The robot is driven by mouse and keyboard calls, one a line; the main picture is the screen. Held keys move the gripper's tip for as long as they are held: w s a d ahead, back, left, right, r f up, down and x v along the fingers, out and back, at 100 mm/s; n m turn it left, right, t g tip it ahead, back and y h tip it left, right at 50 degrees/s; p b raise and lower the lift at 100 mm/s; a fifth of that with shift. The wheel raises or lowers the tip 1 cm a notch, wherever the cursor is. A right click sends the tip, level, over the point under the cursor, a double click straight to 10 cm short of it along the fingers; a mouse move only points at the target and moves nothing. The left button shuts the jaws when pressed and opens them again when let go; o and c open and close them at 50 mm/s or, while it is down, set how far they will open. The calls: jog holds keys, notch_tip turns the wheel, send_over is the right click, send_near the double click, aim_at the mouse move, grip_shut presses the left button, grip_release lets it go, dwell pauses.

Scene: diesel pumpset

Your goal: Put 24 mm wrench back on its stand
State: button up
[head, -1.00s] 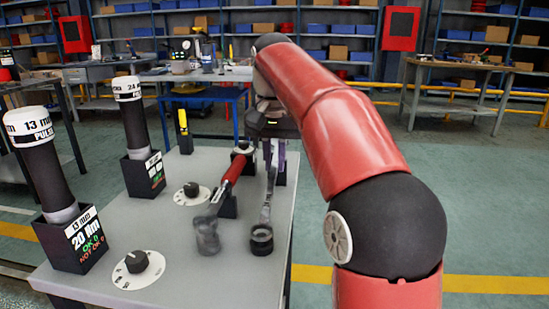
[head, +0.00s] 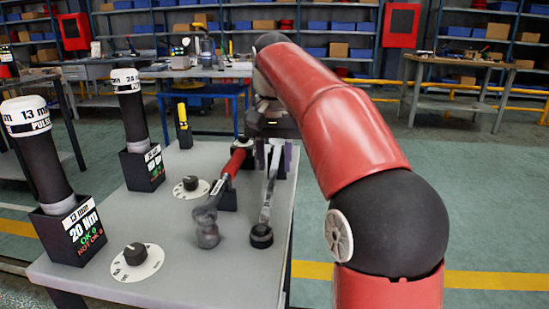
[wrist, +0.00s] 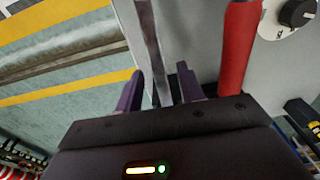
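The grey metal wrench (head: 268,196) has a dark round head (head: 261,236) pointing toward the near edge of the grey table; I take it as the 24 mm wrench. My gripper (head: 275,158) is at its far handle end. In the wrist view the bar of the wrench (wrist: 152,45) passes between the two purple fingers (wrist: 163,85), with a gap seen on both sides. The fingers are open around it. A black stand block (head: 281,170) is partly hidden behind my gripper. Whether the wrench rests fully on it cannot be told.
A red-handled wrench (head: 236,163) lies on a black stand just left; its handle is close beside my gripper in the wrist view (wrist: 238,50). Two pulse tools, 13 mm (head: 38,150) and 24 mm (head: 130,105), stand in black holders. Dial knobs sit on the table (head: 190,248).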

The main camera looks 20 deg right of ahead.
jog(key=r+p, duration=0.1)
jog(key=r, duration=0.3)
jog(key=r+p, duration=0.2)
jog(key=r, duration=0.1)
jog(key=shift+s+a+r, duration=0.1)
jog(key=shift+s+r, duration=0.1)
jog(key=shift+r, duration=0.2)
